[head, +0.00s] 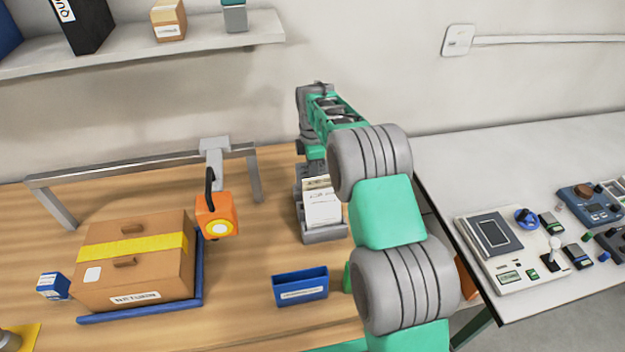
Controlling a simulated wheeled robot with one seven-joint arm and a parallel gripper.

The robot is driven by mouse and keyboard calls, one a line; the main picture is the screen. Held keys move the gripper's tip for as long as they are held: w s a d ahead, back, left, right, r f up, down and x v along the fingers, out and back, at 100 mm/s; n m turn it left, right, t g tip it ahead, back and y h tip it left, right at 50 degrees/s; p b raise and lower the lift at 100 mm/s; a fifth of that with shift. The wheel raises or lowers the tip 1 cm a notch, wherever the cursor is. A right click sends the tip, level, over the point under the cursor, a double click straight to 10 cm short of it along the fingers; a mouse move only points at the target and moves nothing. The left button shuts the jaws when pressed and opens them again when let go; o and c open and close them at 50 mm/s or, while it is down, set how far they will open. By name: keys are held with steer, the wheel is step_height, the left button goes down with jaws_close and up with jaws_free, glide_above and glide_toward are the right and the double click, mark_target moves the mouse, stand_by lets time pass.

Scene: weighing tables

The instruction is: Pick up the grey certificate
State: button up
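A grey holder (325,236) stands on the wooden table, with white and cream papers or cards (322,205) upright in it. I cannot tell whether a grey certificate is among them; none shows clearly. My arm reaches over the table and bends down behind the holder. My gripper (310,170) seems to be at the back of the holder, close to the papers. Its fingers are small and partly hidden, so I cannot see whether they hold anything.
A blue open box (300,287) stands in front of the holder. To the left are an orange lamp-like device (217,216) on a metal frame and a brown carton (133,262) on a blue tray (150,312). A white table (540,160) with instruments is at right.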

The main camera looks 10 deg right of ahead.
jaws_close()
stand_by(0.5)
